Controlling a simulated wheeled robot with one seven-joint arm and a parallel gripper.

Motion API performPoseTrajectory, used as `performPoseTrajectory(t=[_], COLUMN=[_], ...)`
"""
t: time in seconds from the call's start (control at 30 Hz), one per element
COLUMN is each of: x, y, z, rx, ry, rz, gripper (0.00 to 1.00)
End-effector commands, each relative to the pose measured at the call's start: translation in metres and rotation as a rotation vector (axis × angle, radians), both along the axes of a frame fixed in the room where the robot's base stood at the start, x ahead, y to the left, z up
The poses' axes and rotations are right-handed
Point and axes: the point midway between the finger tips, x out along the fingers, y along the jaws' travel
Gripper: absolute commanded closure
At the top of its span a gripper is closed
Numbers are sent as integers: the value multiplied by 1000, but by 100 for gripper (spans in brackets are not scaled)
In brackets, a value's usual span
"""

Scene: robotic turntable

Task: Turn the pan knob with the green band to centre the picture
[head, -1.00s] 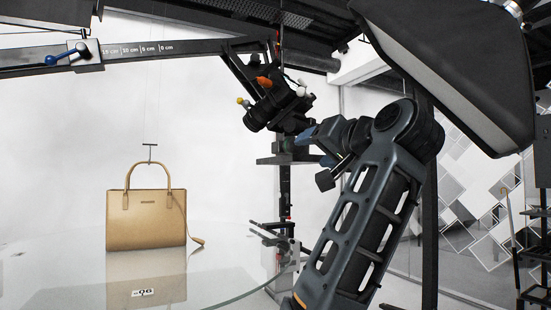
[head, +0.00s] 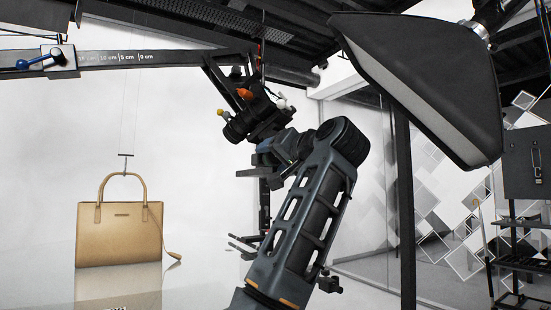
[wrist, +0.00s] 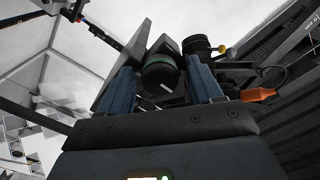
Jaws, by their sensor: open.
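The pan knob (wrist: 163,80) is dark with a green band and shows between my fingers in the wrist view. My gripper (wrist: 160,70) is open, with one blue finger on each side of the knob. I cannot tell whether either finger touches it. In the head view, my gripper (head: 268,150) is just below the black camera (head: 245,122) on its mount, and the pan knob cannot be made out there. A tan handbag (head: 118,238) hangs upright at the left on thin lines.
An orange knob (head: 245,93) and a yellow knob (head: 220,112) stick out of the camera mount close to my gripper. A boom (head: 160,59) crosses above. A large softbox (head: 425,90) hangs at the upper right, beside a dark stand (head: 403,210).

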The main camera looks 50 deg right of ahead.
Motion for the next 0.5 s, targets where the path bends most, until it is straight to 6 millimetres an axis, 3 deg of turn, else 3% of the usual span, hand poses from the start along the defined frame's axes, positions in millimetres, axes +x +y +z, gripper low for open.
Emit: performPoseTrajectory(t=[0.17, 0.5], x=[0, 0], y=[0, 0], z=[0, 0], rx=[0, 0], ry=[0, 0], rz=[0, 0], gripper=[35, 68])
